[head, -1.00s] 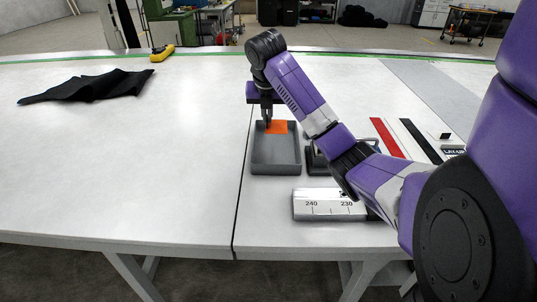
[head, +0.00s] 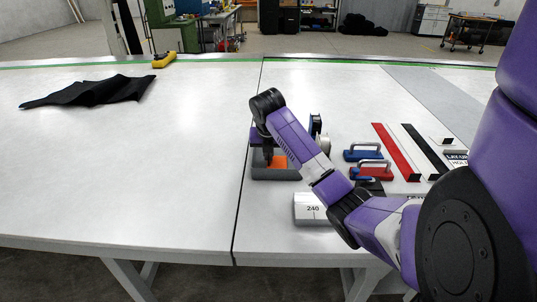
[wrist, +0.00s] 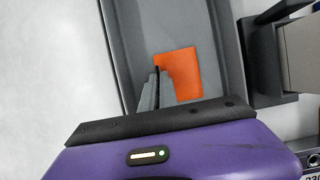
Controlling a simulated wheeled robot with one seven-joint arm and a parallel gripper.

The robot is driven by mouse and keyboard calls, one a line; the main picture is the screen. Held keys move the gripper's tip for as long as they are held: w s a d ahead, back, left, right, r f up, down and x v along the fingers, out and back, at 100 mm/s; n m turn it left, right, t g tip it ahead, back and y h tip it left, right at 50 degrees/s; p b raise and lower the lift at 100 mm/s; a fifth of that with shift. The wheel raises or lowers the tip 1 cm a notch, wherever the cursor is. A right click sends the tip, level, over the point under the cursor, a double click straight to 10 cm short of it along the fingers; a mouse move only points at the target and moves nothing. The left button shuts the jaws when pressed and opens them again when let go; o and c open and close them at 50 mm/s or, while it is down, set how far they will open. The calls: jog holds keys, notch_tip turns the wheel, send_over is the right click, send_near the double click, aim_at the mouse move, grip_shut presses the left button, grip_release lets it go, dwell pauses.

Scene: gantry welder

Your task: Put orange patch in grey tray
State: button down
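The orange patch (head: 280,162) is at the grey tray (head: 277,175), inside the tray's outline, and looks flat and roughly square. In the wrist view the orange patch (wrist: 183,72) shows against the floor of the grey tray (wrist: 116,50), with its near left part behind a finger. My gripper (head: 267,160) points down into the tray. In the wrist view my gripper (wrist: 156,72) has its fingers close together at the patch's left edge, and it appears shut on the patch. My arm hides the tray's back part in the head view. The gap between patch and tray floor is unclear.
Right of the tray are a spool (head: 316,126), blue and red handled blocks (head: 372,172), and red (head: 395,150) and black (head: 420,150) strips. A white-topped block (head: 309,208) stands in front. Black cloth (head: 95,91) lies left; the left table is mostly clear.

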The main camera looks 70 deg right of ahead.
jog(key=shift+f, duration=0.1)
jog(key=c, duration=1.6)
grip_release()
jog(key=shift+c, duration=0.2)
jog(key=p+v, duration=0.4)
jog(key=v, duration=0.8)
